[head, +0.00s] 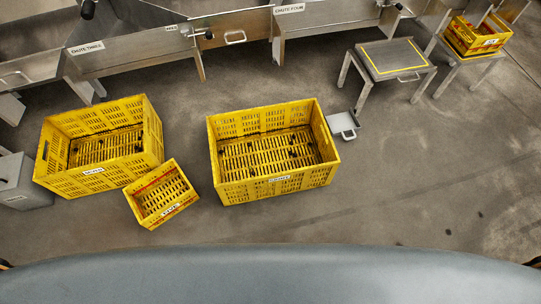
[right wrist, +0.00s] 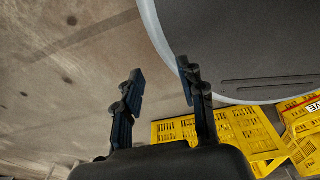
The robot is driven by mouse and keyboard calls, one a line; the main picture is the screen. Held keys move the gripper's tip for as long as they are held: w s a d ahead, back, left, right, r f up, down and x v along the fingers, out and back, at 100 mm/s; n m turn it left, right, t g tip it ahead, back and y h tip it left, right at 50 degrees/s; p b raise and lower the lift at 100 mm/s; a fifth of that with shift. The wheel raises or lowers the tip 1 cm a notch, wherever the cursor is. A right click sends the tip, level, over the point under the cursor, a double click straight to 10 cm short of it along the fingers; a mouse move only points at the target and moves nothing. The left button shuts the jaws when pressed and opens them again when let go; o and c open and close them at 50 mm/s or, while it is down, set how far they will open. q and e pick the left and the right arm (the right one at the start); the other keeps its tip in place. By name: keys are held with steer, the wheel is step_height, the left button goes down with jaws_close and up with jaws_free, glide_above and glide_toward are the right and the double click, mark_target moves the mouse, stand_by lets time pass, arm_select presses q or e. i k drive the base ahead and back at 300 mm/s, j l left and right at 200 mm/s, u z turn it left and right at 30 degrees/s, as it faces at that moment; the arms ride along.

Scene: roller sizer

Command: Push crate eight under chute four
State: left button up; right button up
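Three yellow slatted crates stand on the floor in the head view. The large middle crate (head: 275,190) has a white front label too small to read surely; it is likely crate eight. It is empty and stands in front of the chute marked CHUTE FOUR (head: 289,8), clear of it, with bare floor between. My right gripper (right wrist: 158,70) is open and empty in the right wrist view, its fingers spread over the floor. A yellow crate (right wrist: 235,132) lies beyond the fingers there, apart from them. My left gripper is not seen; only dark slivers show at the head view's lower edges.
Another large crate (head: 98,181) and a small crate (head: 160,213) stand to the left, close together. A grey scoop-like tray (head: 342,123) lies by the middle crate's right side. A metal stand (head: 393,58) and a crate on a table (head: 466,48) are at right. Floor at right is open.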

mark_target(327, 153)
steer(key=i+j+z, duration=0.25)
steer(key=j, duration=0.2)
steer(key=i+j+z, duration=0.1)
steer(key=j+z, duration=0.15)
steer(key=j, duration=0.2)
steer(key=i+j+z, duration=0.1)
steer(key=j+z, duration=0.15)
steer(key=j, duration=0.25)
steer(key=j+z, duration=0.25)
steer(key=j, duration=0.25)
steer(key=i, duration=0.05)
